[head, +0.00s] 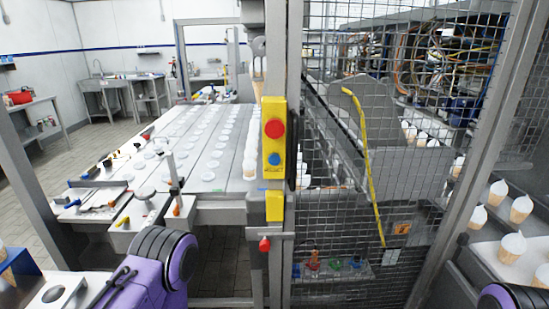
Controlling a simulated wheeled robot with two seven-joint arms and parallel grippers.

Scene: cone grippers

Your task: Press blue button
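The blue button (274,159) is a small round button on the front of a yellow control box (267,170). A larger red button (274,129) sits just above it on the same box. The box is fixed to an upright grey post near the middle of the head view. Nothing covers the blue button. Purple and black parts of my arms show at the lower left and at the lower right corner, both well apart from the box. Neither of my grippers can be seen.
A wire mesh guard (390,150) stands right of the post. A metal table (200,150) with rows of white round pieces lies to the left. A smaller yellow box (274,206) and a red knob (265,245) are below the control box. Wrapped cones (512,247) stand at the right.

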